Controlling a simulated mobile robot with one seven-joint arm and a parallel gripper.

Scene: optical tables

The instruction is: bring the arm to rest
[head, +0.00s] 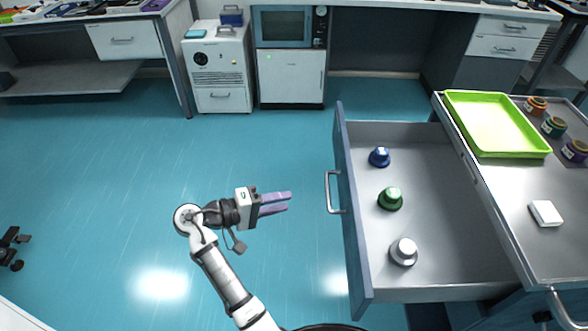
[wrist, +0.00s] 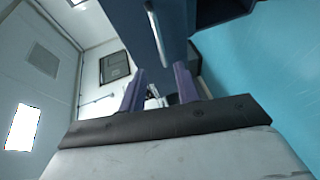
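My gripper (head: 289,202) is held out to the right over open floor at the end of my raised arm. Its two purple fingers point at the open drawer's front and stop short of the handle (head: 331,192). In the wrist view my gripper (wrist: 160,80) has its fingers apart, with nothing held between them. The drawer front shows beyond them.
The open drawer (head: 440,275) holds a blue (head: 379,157), a green (head: 390,199) and a white capsule-like piece (head: 403,252). A green tray (head: 497,123), several jars and a white block (head: 545,213) sit on the table.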

